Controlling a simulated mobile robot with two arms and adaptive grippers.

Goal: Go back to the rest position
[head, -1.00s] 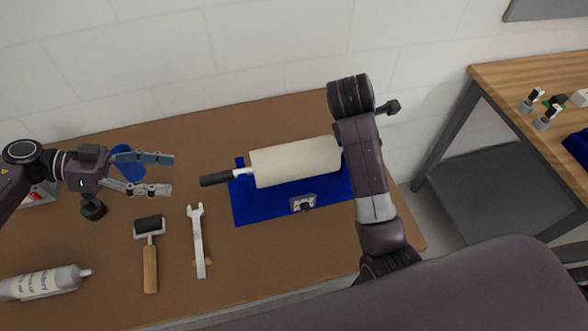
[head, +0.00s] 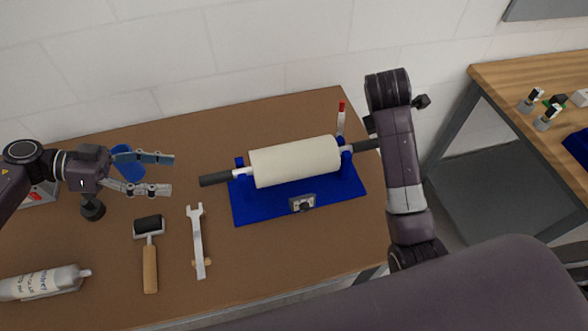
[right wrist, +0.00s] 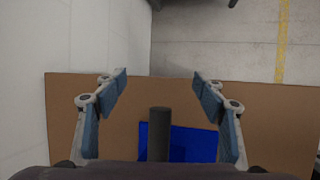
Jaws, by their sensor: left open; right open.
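My left gripper (head: 160,173) is open and empty at the left of the table, over a blue round object (head: 127,160). A cream foam roller (head: 296,161) with black handles lies across a blue stand (head: 335,195) on the table. My right arm stands to the right of the roller in the head view; its gripper is hidden there. In the right wrist view my right gripper (right wrist: 162,85) is open with nothing between its fingers. A black roller handle (right wrist: 159,134) and part of the blue stand show below the gap.
On the brown table (head: 260,250) lie a wrench (head: 198,240), a small black roller with a wooden handle (head: 149,250) and a white tube (head: 40,284). A red-topped object (head: 341,118) stands behind the stand. A second wooden table (head: 540,80) is at the right.

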